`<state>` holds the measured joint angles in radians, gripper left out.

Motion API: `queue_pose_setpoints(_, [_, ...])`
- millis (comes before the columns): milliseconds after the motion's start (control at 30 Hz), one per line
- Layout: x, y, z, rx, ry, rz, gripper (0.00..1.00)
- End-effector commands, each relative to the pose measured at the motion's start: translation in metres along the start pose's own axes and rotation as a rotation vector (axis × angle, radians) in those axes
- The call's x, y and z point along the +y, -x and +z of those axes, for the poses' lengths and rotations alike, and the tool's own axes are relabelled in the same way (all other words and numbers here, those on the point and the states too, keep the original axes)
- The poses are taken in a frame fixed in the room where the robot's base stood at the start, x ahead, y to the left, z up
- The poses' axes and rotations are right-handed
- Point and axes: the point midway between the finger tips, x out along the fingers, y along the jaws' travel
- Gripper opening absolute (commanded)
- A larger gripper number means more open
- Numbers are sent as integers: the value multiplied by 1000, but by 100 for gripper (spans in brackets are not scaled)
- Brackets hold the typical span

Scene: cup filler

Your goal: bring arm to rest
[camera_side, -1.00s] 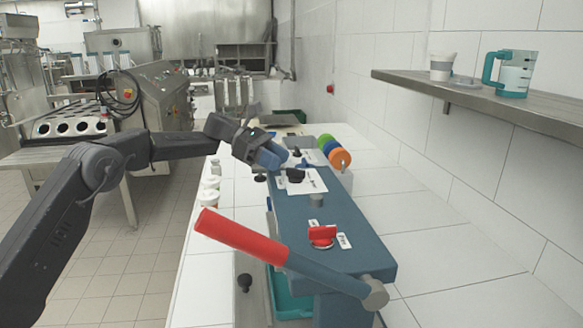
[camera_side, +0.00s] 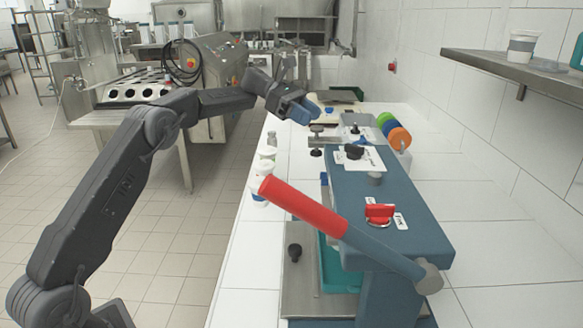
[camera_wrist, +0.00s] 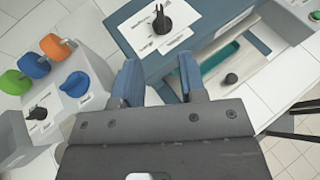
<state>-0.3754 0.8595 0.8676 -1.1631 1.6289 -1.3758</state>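My gripper (camera_side: 303,112) is raised at the far end of the blue filler machine (camera_side: 405,190), to the left of that end in the side view. In the wrist view my gripper (camera_wrist: 160,82) shows two blue fingers apart, with nothing between them. The arm is bent, its forearm roughly level over the aisle beside the counter. The machine has a long red handle (camera_side: 305,207) tilted up to the left and a red knob (camera_side: 380,213) on top. In the wrist view the machine's black knob (camera_wrist: 161,20) lies beyond the fingers.
White containers (camera_side: 262,170) stand along the counter's left edge. Orange (camera_side: 400,138), green and blue round parts sit on a grey unit behind the machine. A teal tray (camera_side: 335,265) is under the machine. A wall shelf (camera_side: 515,68) holds a cup (camera_side: 522,46). The aisle floor is clear.

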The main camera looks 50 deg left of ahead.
Motion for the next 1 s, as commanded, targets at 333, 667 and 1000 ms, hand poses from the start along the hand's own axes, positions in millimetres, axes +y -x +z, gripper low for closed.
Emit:
queue_pose_setpoints(333, [-50,-18,39,194,-235,2,38])
queue_pose_setpoints(667, [-179,-36,55,575,-769,-104,38])
queue_pose_setpoints(1000, [-318,-30,6,925,-1383,-363,38])
